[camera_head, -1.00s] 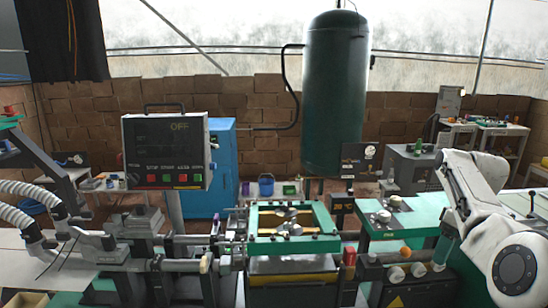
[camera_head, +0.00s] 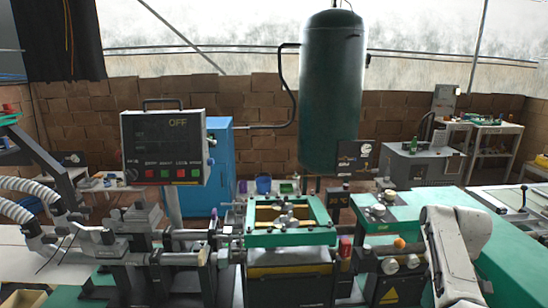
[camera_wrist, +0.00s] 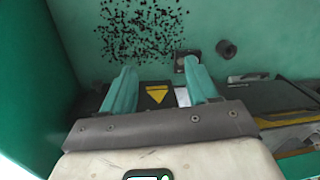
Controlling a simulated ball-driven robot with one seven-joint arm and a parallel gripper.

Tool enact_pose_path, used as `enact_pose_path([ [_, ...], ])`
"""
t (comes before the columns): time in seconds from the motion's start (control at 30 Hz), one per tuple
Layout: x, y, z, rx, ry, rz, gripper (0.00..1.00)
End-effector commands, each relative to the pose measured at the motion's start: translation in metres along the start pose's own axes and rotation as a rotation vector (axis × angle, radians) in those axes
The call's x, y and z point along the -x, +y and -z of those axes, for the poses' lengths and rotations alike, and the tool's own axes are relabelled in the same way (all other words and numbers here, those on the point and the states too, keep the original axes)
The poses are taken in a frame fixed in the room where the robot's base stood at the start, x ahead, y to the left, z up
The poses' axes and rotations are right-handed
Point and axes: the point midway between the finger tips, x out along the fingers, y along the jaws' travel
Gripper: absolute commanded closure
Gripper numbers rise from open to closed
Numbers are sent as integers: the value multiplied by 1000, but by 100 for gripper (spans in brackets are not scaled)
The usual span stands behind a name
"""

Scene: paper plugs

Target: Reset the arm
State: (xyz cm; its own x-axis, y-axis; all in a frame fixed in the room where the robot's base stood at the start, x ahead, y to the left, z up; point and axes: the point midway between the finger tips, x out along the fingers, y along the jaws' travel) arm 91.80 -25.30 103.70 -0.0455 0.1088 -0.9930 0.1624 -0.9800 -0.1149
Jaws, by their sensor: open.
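In the wrist view, my gripper (camera_wrist: 158,88) shows two teal fingers spread apart with nothing between them. Beyond the fingers is a green surface (camera_wrist: 88,22) with many small black specks (camera_wrist: 145,28). A dark part with a yellow triangle (camera_wrist: 157,93) shows between the fingers. In the head view, my white arm stands at the lower right, and the gripper's fingers are not visible there.
A machine with a green frame (camera_head: 262,240) stands at the centre front. A control panel reading OFF (camera_head: 166,148) is left of it. A green tank (camera_head: 330,95) stands behind. Green machine tops (camera_head: 400,215) lie close beside my arm at right.

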Motion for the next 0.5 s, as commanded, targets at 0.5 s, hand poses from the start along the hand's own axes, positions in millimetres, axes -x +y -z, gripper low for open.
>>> enact_pose_path([
  [0.5, -167, -61, -118, -157, 16, -130, 41],
])
